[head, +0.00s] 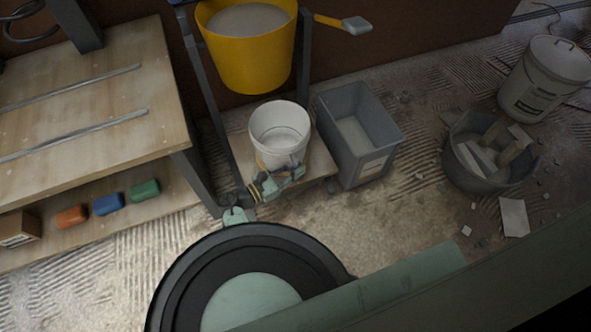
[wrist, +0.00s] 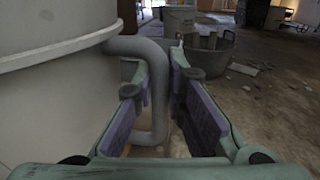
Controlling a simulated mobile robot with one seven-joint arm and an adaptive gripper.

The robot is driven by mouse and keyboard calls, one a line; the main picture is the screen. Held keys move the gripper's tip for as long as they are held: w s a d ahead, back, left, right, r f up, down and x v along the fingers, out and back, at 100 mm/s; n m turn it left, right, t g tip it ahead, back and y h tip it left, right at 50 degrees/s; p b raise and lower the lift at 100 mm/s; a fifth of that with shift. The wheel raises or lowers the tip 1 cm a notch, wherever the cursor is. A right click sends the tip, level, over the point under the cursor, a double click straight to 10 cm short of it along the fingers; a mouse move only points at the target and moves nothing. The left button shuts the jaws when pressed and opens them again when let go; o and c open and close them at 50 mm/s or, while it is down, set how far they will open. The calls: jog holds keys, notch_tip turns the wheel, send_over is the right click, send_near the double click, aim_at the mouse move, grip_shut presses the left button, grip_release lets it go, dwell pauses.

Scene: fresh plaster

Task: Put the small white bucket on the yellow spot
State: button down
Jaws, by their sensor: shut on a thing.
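The small white bucket (head: 280,122) is upright over the low wooden board, below the big yellow bucket. Its open top faces the head camera. In the wrist view its white wall (wrist: 55,70) fills the left side, with its grey handle (wrist: 157,85) between my fingers. My gripper (head: 288,172) is at the bucket's near side, shut on the handle; its two fingers also show in the wrist view (wrist: 160,100). I cannot clearly make out the yellow spot; a little yellow shows by the bucket's foot. I cannot tell whether the bucket touches the board.
The wooden board (head: 318,163) has a grey bin (head: 362,160) close on its right. The yellow bucket (head: 245,65) hangs above behind. A workbench (head: 150,100) stands left. A rubble tub (head: 460,178) and a lidded pail (head: 530,100) stand right, among scattered debris.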

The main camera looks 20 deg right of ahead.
jog(key=shift+f, duration=0.1)
jog(key=c, duration=1.6)
grip_release()
jog(key=shift+c, duration=0.2)
jog(key=b+v, duration=0.1)
jog(key=v, duration=1.1)
jog(key=shift+b, duration=0.3)
